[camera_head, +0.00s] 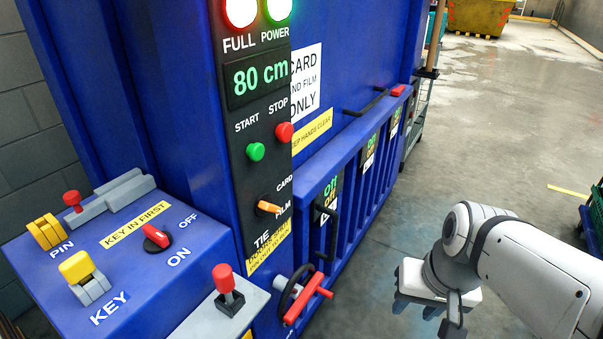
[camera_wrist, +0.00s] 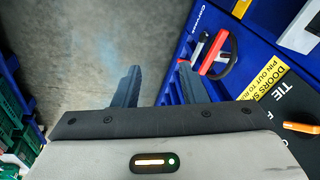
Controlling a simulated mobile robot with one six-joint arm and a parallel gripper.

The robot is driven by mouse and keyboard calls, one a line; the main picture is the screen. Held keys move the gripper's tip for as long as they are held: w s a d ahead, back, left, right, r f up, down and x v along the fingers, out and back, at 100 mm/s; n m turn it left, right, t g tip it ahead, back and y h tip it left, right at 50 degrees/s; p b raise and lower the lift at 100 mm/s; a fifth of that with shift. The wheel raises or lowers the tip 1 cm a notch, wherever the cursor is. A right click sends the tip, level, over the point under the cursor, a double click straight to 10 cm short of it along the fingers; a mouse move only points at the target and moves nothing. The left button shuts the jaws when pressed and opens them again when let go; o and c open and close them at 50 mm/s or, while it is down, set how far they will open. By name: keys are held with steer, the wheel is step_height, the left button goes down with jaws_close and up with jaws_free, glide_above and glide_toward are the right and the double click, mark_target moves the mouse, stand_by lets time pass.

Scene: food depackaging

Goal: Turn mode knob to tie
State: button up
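The mode knob (camera_head: 269,207) is an orange lever on the black control panel (camera_head: 262,165) of the blue machine. The labels CARD, FILM and TIE stand around it, and its bar lies nearly level, with its right end towards FILM. In the wrist view the orange knob (camera_wrist: 300,127) shows at the right edge, partly cut off, near the word TIE. My gripper (camera_head: 427,312) is over the floor, right of the machine and well apart from the knob. In the wrist view my gripper (camera_wrist: 159,67) has its two fingers spread with nothing between them.
A red-handled wheel (camera_head: 305,295) and black door handles (camera_head: 330,222) stick out between my gripper and the panel. A red-topped lever (camera_head: 228,285) and a key box (camera_head: 120,240) stand left. The green START (camera_head: 256,151) and red STOP (camera_head: 284,132) buttons sit above the knob. Floor behind my arm is clear.

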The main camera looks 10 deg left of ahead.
steer(key=a+f+m+g+y, duration=0.25)
steer(key=a+y, duration=0.35)
steer(key=a, duration=0.5)
steer(key=m+t+y+b, duration=0.1)
steer(key=m+t+y, duration=0.75)
steer(key=m, duration=0.25)
glide_toward(275, 210)
steer(key=w+a, duration=0.2)
steer(key=shift+n+g+y, duration=0.25)
steer(key=shift+g+y, duration=0.15)
steer(key=shift+y, duration=0.05)
steer(key=x, duration=0.2)
steer(key=p+x, duration=0.1)
steer(key=x, duration=0.4)
steer(key=shift+s+f, duration=0.2)
steer(key=shift+f, duration=0.05)
jaws_close()
